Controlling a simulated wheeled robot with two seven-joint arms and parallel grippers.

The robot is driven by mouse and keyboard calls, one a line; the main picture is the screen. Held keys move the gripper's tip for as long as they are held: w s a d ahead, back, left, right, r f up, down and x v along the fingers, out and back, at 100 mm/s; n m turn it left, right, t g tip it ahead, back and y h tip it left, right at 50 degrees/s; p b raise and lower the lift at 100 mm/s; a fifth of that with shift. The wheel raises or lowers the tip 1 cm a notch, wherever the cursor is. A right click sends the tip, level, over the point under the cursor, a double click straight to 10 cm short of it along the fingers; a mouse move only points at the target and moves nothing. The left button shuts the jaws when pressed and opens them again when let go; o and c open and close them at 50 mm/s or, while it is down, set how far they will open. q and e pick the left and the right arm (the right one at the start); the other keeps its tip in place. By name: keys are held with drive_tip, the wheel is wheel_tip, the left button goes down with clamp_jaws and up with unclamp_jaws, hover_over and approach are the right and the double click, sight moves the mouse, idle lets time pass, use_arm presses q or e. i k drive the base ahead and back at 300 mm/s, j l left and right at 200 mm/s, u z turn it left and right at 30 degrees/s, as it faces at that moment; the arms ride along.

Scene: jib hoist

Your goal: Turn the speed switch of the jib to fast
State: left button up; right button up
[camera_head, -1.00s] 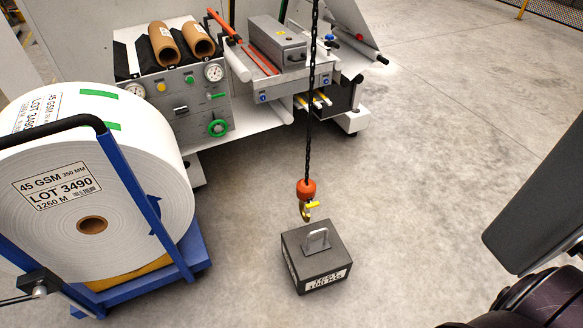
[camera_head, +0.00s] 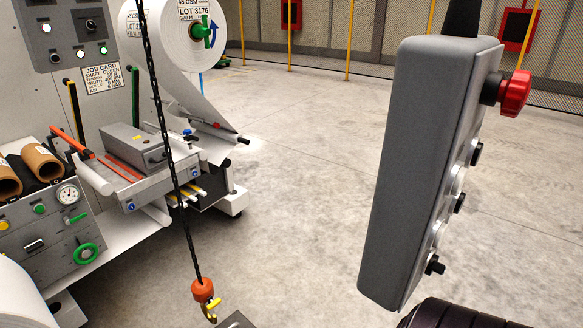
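The grey pendant (camera_head: 415,170) of the jib hangs large and close at the right, seen mostly from its side and slightly tilted. A red mushroom button (camera_head: 514,93) sticks out near its top. Below it, several small black knobs or switches (camera_head: 459,202) with pale collars stick out along the same edge. Their faces point away, so I cannot tell which is the speed switch or how it is set. Neither gripper's fingers are in view. A dark ribbed part, probably of my arm, shows below the pendant at the bottom edge.
The black chain (camera_head: 166,130) with its orange hook block (camera_head: 203,290) hangs left of centre. A dark weight (camera_head: 237,321) shows at the bottom edge. A machine with rolls and a control panel (camera_head: 50,225) fills the left. Open floor (camera_head: 300,180) lies between machine and pendant.

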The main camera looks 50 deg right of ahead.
sight(432, 264)
drive_tip(key=k+z, duration=0.45)
drive_tip(key=k+l+z, duration=0.15)
drive_tip(key=z, duration=0.25)
drive_tip(key=k+l+z, duration=0.25)
drive_tip(key=k+z, duration=0.2)
